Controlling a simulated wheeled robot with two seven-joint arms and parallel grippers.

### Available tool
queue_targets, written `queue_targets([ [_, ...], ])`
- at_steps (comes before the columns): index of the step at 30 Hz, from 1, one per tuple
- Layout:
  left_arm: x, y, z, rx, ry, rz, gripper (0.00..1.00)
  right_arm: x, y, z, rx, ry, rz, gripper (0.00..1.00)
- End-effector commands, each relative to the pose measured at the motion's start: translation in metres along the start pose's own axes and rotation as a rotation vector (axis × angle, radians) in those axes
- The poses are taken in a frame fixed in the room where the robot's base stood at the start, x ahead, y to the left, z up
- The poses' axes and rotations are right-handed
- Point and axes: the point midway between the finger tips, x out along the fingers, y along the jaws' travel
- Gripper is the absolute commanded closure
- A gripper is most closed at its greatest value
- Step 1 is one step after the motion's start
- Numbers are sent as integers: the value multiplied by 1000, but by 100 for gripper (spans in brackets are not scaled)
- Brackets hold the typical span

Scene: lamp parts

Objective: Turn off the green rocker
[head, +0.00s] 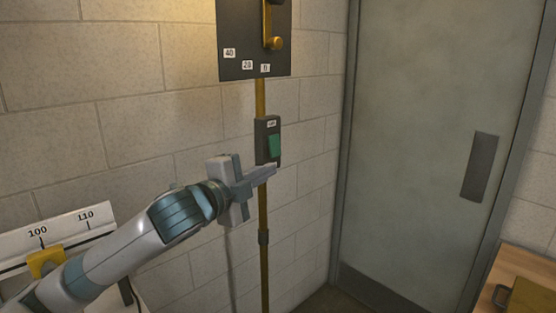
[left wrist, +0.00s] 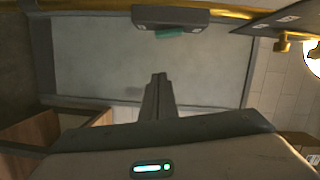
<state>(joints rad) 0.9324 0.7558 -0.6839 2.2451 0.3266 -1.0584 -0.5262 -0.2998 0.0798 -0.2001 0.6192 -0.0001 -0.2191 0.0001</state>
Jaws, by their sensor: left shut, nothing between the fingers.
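The green rocker (head: 274,146) sits on the front of a dark switch box (head: 261,130), mounted on a brass pipe on the block wall. My left gripper (head: 272,169) is shut and empty. In the head view its fingertips appear just below the rocker; whether they touch it I cannot tell. In the left wrist view the shut fingers (left wrist: 158,78) point toward the switch box (left wrist: 160,16), with a visible gap in the picture below the green rocker (left wrist: 171,33). My right gripper is not in view.
A dark panel (head: 236,50) with a brass lever (head: 274,43) is above the switch. A white scale (head: 66,232) with a yellow slider (head: 46,262) lies left, behind my left arm. A grey door (head: 420,120) and a wooden surface (head: 520,262) are to the right.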

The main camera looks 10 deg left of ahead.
Motion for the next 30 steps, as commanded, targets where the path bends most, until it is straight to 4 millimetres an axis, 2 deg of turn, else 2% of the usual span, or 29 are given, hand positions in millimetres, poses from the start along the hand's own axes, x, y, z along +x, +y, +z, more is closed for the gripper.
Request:
queue_targets([
  [5, 7, -1, 0, -1, 0, 0, 100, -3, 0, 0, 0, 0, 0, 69],
  [10, 24, -2, -1, -2, 0, 2, 100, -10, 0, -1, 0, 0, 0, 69],
  [24, 102, -3, -1, -2, -1, 1, 100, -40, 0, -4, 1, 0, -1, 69],
  [30, 106, -2, 28, 1, -3, 2, 100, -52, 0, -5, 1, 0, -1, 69],
])
